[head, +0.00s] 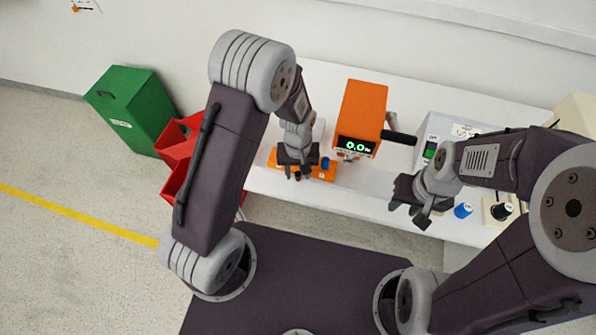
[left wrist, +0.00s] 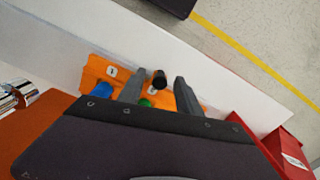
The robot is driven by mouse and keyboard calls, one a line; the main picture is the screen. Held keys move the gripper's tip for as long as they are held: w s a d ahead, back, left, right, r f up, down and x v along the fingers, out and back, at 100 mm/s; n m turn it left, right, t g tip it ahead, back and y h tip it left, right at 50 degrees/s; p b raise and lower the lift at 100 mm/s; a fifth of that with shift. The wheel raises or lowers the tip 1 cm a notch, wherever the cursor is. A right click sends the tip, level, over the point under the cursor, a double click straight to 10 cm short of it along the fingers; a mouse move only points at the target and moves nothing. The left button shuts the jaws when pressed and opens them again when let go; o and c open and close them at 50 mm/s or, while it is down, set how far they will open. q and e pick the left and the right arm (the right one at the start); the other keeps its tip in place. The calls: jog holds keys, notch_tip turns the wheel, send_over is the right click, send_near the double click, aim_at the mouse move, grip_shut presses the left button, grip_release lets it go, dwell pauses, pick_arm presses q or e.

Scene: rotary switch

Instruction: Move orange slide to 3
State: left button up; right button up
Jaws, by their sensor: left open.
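An orange switch panel (head: 322,176) lies on the white table, partly hidden by my left gripper (head: 297,174). It also shows in the left wrist view (left wrist: 97,70), with a white label, a blue knob (left wrist: 100,90), a black knob (left wrist: 159,79) and a green part (left wrist: 145,102). The blue knob is at the panel's right in the head view (head: 325,163). My left gripper is open over the panel. In the left wrist view, the black knob appears between its fingertips (left wrist: 159,86); contact cannot be told. My right gripper (head: 409,213) is open and empty near the table's front edge.
An orange device with a display reading 0.0 (head: 361,110) stands behind the panel. A grey box (head: 440,124) and a blue knob (head: 463,210) are to the right. Red bins (head: 176,140) and a green bin (head: 130,108) stand left of the table.

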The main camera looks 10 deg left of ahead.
pick_arm(q)
grip_shut()
dwell(1.3)
